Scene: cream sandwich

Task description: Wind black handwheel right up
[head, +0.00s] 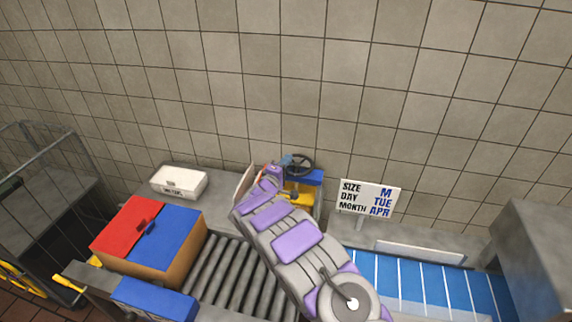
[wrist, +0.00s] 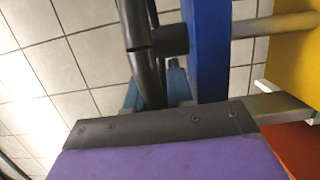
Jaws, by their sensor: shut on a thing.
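The black handwheel (head: 299,164) stands at the back of the counter, against the tiled wall, on a blue and yellow machine (head: 305,185). In the wrist view the wheel's dark rim (wrist: 136,25) runs down toward my gripper (wrist: 158,90), and its hub joins a blue upright plate (wrist: 206,50). My gripper (head: 287,161) is at the left side of the wheel, shut on its rim. The fingertips are partly hidden behind the rim and my dark wrist plate in the wrist view. My arm hides part of the machine in the head view.
A box with red and blue flaps (head: 150,235) sits left of the rollers (head: 232,275). A white tray (head: 179,182) is behind it. A sign (head: 369,198) reads SIZE M, DAY TUE, MONTH APR. A blue belt (head: 425,285) lies at the right.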

